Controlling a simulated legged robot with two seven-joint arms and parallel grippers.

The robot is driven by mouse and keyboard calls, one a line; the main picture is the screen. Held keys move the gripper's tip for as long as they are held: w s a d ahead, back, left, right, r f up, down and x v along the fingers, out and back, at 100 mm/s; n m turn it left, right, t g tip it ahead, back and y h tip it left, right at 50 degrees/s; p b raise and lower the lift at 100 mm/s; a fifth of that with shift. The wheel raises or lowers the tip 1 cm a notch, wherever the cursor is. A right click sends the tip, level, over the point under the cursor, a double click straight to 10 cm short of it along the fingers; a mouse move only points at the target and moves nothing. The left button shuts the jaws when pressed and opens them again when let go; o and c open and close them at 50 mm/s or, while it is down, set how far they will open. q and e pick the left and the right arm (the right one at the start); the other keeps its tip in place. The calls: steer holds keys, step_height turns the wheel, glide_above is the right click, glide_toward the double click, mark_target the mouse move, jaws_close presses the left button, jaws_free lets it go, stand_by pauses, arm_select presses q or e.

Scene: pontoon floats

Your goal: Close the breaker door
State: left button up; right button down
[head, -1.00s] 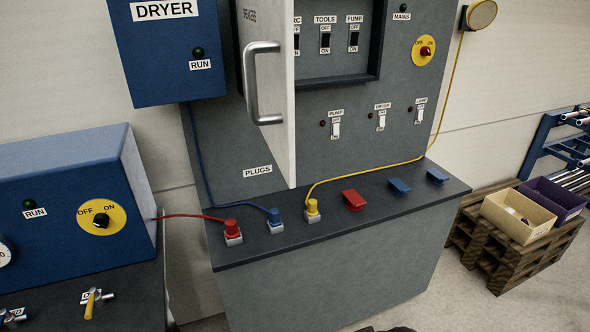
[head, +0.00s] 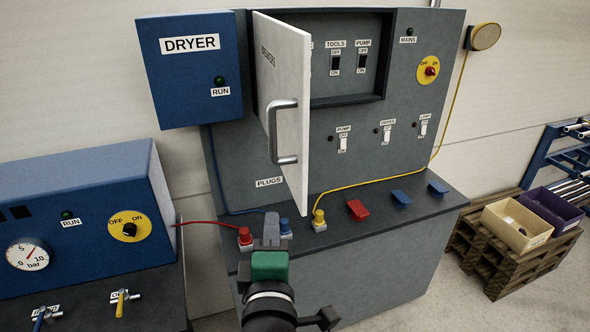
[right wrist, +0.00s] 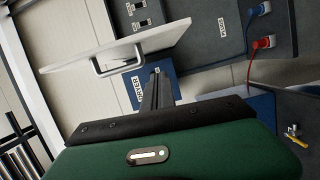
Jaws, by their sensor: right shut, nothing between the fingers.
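The breaker door (head: 290,115) is a pale panel, hinged on its left side and standing open from the grey cabinet. Its bar handle (head: 283,135) faces left. Behind the door is the breaker recess (head: 345,72) with its switches. My right gripper (head: 271,225) is shut and empty, below the handle and in front of the plug ledge, apart from the door. In the right wrist view the door (right wrist: 120,45) and its handle (right wrist: 120,65) lie beyond my gripper fingers (right wrist: 157,90). My left gripper is not in view.
Plugs with red, blue and yellow (head: 319,217) cables sit on the ledge. The blue dryer box (head: 190,70) is left of the door. A blue unit with a gauge (head: 27,253) stands at the left. A pallet (head: 500,265) with bins is at the right.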

steer(key=w+d+p, duration=0.3)
steer(key=w, duration=0.7)
steer(key=shift+w+d+r, duration=0.3)
steer(key=shift+r, duration=0.05)
steer(key=shift+w, duration=0.15)
